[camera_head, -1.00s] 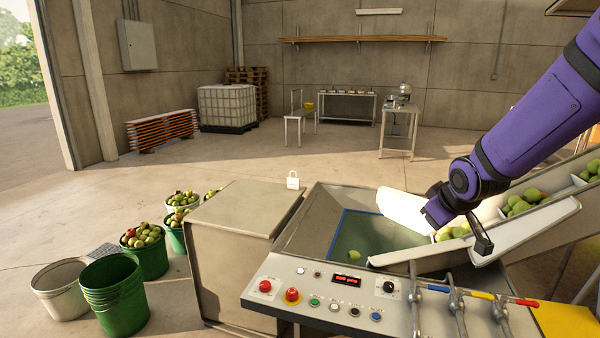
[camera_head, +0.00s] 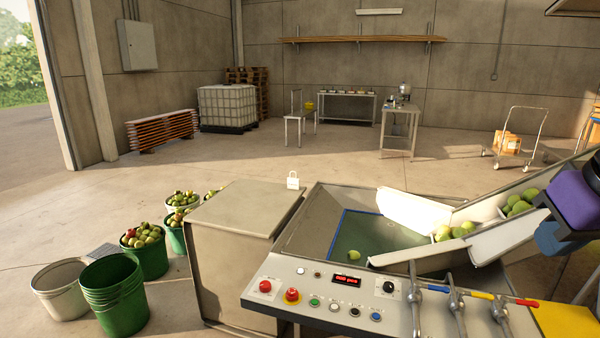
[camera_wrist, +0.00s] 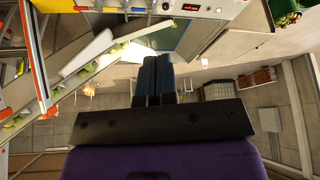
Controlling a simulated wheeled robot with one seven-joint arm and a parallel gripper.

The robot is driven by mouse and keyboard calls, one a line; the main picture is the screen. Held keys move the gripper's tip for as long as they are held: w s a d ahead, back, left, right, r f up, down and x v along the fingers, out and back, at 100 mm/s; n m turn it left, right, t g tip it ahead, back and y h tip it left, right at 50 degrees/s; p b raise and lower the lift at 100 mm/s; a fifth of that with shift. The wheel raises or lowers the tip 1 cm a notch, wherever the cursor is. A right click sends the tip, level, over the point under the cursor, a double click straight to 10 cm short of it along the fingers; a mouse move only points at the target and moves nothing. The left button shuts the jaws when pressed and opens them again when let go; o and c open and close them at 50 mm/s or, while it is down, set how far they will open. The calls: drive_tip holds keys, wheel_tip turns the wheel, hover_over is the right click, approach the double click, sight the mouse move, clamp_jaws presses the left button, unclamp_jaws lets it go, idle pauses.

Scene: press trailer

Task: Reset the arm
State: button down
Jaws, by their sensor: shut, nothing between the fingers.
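My purple arm (camera_head: 575,198) shows only at the right edge of the head view, above the right end of the press machine. My gripper (camera_wrist: 157,58) shows in the wrist view, its two dark fingers side by side and touching. It is shut and empty, well clear of the machine behind it. The gripper's tips are not clearly seen in the head view.
The control panel (camera_head: 330,296) has buttons and a red display. Valve handles (camera_head: 455,300) stand at its right. Green apples (camera_head: 455,230) lie on the white chute. Buckets (camera_head: 118,295) stand at the left.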

drive_tip(key=shift+s, duration=0.65)
